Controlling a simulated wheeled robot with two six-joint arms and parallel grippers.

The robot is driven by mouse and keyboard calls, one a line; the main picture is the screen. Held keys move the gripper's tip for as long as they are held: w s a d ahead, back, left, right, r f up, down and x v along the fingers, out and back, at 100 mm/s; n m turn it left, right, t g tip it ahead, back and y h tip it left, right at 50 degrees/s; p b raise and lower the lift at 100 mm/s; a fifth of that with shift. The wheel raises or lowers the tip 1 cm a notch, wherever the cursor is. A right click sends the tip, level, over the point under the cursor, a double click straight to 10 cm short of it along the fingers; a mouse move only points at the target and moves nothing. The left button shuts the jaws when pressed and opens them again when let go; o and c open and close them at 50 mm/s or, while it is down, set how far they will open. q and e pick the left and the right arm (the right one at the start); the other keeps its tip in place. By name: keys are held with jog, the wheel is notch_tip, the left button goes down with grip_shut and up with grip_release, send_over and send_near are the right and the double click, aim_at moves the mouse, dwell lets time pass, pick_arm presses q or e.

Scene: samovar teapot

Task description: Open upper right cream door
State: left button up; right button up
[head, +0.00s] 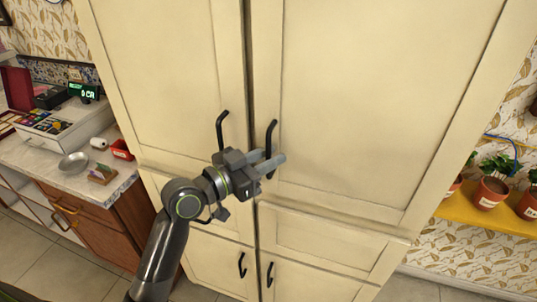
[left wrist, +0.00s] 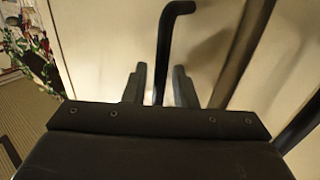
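The upper right cream door (head: 375,95) is the large panel right of the dark centre gap in the head view. It looks shut. Its black bar handle (head: 271,138) stands near its left edge, and the lower part is hidden by my left gripper (head: 270,163). The gripper's fingers point right, at the handle's lower part. In the left wrist view the handle (left wrist: 166,45) runs between the two fingers (left wrist: 161,86), with room visible beside it. The fingers look open, around or just in front of the bar; I cannot tell which. My right gripper is not in view.
The upper left door (head: 175,70) has its own black handle (head: 221,130) close by. Lower doors (head: 310,280) with handles sit below. A cluttered counter (head: 110,165) stands left, and a yellow shelf (head: 480,215) with potted plants stands right.

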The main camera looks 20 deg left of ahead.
pick_arm(q)
grip_shut()
dwell(0.5)
